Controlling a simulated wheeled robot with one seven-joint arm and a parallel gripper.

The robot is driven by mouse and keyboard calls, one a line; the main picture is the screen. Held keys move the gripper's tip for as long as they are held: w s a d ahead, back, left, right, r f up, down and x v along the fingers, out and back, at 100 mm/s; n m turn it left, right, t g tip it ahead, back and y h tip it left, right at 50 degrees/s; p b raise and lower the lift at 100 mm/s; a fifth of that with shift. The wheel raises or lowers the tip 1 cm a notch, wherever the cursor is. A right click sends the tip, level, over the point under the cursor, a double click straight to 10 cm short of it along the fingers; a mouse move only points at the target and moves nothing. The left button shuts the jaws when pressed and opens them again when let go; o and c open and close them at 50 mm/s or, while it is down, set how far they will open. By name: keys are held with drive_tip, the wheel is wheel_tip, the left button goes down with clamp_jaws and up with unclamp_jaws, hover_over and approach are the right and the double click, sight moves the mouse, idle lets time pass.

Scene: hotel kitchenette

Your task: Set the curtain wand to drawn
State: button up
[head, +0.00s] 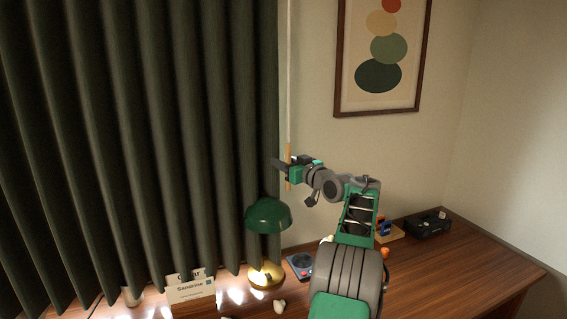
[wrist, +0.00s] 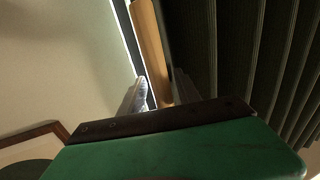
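The curtain wand has a wooden grip (head: 288,178) that hangs upright at the right edge of the dark green curtain (head: 150,130). A thin pale rod (head: 289,80) runs up from it. My gripper (head: 285,163) is at the grip's height, reaching in from the right. In the wrist view the wooden grip (wrist: 150,45) runs down between my two fingertips (wrist: 162,92), one on each side and close to it. Whether both fingers touch it is hard to tell. My green gripper body hides the lower part there. The curtain hangs in folds across the left of the head view.
A green lamp (head: 268,216) with a brass base stands on the wooden desk (head: 465,262) below my gripper. A black tray (head: 428,225) is at the right, and a framed picture (head: 345,60) hangs above.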

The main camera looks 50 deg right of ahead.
drive_tip(key=shift+f, duration=0.1)
drive_tip(key=s+a+b, duration=0.1)
drive_tip(key=s+b, duration=0.1)
drive_tip(key=s, duration=0.5)
drive_tip(key=shift+s+a+b, duration=0.25)
drive_tip(key=shift+s+b, duration=0.05)
drive_tip(key=shift+b, duration=0.1)
